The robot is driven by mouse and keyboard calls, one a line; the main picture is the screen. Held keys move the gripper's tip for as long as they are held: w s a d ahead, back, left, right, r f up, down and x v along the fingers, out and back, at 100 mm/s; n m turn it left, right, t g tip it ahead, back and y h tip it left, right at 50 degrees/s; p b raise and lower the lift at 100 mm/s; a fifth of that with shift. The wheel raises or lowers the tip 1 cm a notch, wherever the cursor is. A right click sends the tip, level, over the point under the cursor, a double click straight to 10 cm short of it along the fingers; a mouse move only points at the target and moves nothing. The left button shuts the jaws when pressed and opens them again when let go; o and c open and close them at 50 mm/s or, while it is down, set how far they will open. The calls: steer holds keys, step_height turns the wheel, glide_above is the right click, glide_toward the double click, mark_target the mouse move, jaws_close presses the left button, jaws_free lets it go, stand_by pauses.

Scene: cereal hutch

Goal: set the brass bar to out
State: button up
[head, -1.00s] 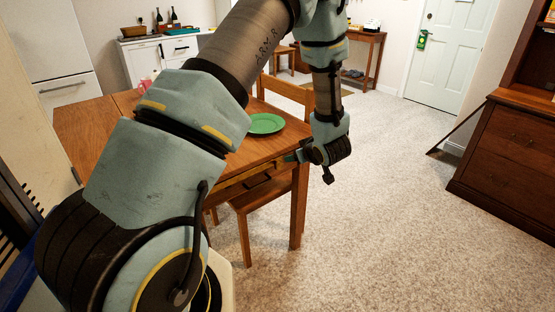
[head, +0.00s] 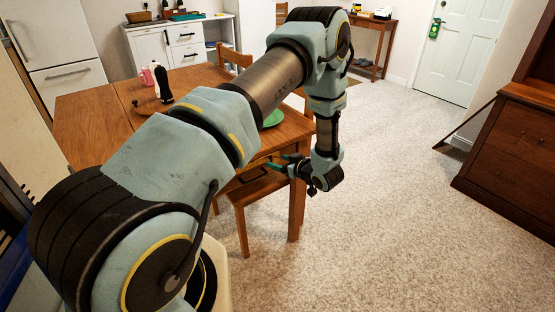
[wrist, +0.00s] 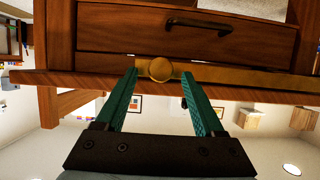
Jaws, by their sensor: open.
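The brass bar (wrist: 235,77) lies along the front of the wooden table, just beside the drawer front (wrist: 150,32). A round brass knob (wrist: 160,69) sits on it. In the head view part of the bar (head: 254,164) shows at the table's near right edge, the rest behind my arm. My gripper (wrist: 159,73) is open, its two teal fingers pointing at the bar, one on each side of the knob. I cannot tell how deep the knob is between the tips. The gripper also shows in the head view (head: 277,162), beside the table edge.
The drawer has a dark handle (wrist: 198,25). The table (head: 92,118) carries a green plate (head: 272,119), a pink cup (head: 146,76) and a black-and-white item (head: 160,82). A chair (head: 262,186) stands at the table. Carpet (head: 390,200) is open to the right.

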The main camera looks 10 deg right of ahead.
steer(key=shift+x, duration=0.85)
steer(key=shift+c, duration=0.2)
jaws_close()
stand_by(0.7)
